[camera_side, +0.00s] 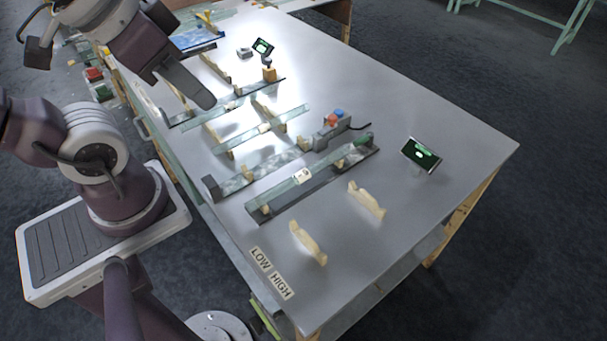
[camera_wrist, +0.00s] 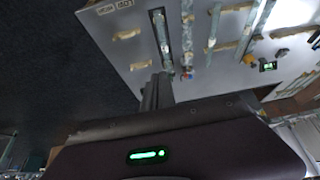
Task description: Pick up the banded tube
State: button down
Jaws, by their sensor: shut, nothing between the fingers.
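A clear glass tube with a white band (camera_side: 303,175) and a green end (camera_side: 364,139) lies on supports over a dark tray (camera_side: 262,214) near the front of the table. In the wrist view, what looks like this tube (camera_wrist: 162,35) lies above and ahead of the fingers, too small to make out well. My gripper (camera_side: 208,102) is shut and empty over the table's left part, apart from the banded tube. In the wrist view its fingers (camera_wrist: 157,80) are together at the lower middle.
Several other glass tubes lie on supports, including a middle one (camera_side: 265,127). Two cream stands (camera_side: 308,243) (camera_side: 367,200) are empty near the LOW (camera_side: 260,258) and HIGH (camera_side: 281,287) labels. A small display (camera_side: 421,154) stands at the right.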

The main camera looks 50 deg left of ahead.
jog(key=c, duration=2.1)
grip_release()
jog(key=o, duration=0.6)
jog(key=shift+o, duration=0.2)
